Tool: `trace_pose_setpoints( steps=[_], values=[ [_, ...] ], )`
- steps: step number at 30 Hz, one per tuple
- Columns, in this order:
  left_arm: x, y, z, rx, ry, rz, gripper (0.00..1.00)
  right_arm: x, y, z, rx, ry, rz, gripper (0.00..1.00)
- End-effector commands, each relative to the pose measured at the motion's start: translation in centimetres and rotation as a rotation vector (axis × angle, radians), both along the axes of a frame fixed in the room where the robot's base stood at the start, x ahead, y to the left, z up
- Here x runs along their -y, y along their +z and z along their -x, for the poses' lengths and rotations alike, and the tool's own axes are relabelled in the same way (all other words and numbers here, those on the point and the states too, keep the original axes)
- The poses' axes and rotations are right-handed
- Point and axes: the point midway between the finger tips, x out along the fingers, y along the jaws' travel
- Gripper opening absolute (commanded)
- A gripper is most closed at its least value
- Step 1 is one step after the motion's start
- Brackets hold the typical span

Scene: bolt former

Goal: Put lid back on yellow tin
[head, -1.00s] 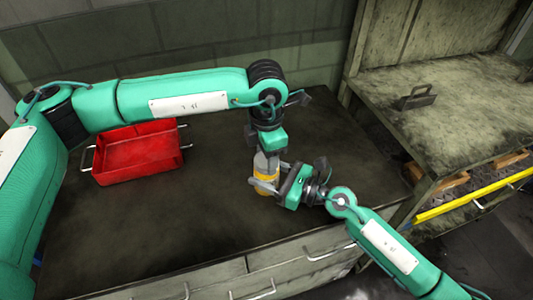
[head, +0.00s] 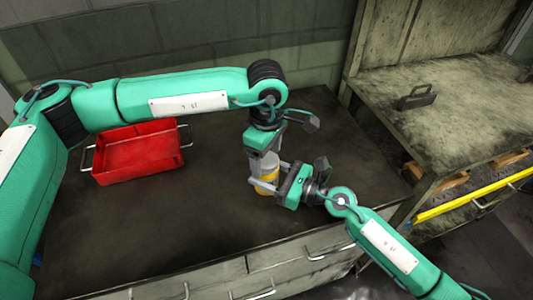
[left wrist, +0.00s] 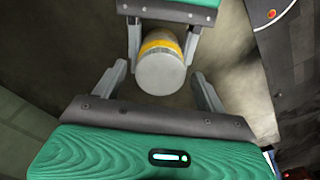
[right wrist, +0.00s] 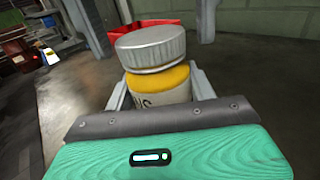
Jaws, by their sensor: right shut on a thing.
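The yellow tin (head: 267,188) stands upright near the front right of the dark bench. In the right wrist view the tin (right wrist: 160,84) has a yellow band and a pale label. The grey metal lid (right wrist: 150,46) rests on its top, over a thin rim; I cannot tell if it is fully seated. My right gripper (head: 270,178) is shut on the tin's body from the side. My left gripper (left wrist: 160,70) points down from above and is open, its fingers on either side of the lid (left wrist: 161,74) with gaps between.
A red tray (head: 138,158) with handles sits on the bench at the left. A side bench (head: 440,125) on the right holds a dark metal piece (head: 418,98). Drawers lie below the bench's front edge.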

Motion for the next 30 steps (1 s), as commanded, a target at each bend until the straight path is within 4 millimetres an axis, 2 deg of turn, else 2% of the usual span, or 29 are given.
trace_pose_setpoints(
  steps=[7,16,23,26,30],
  values=[
    [0.0,0.7,0.0,0.001,0.001,0.000,0.73,0.0,0.0,0.0,-0.001,0.000,0.000,0.00],
    [0.0,4.3,0.0,0.000,0.001,0.000,0.73,0.0,0.0,0.0,-0.001,0.000,0.000,0.00],
    [0.0,4.5,0.0,-0.001,0.001,0.000,0.73,0.0,0.0,0.0,-0.001,0.000,0.000,0.00],
    [0.0,4.5,0.0,-0.001,0.005,-0.001,0.70,0.0,0.0,0.0,-0.001,0.000,0.000,0.00],
    [0.0,4.7,0.0,0.000,0.065,0.001,0.70,0.0,0.0,0.0,-0.001,0.000,0.000,0.00]
  ],
)
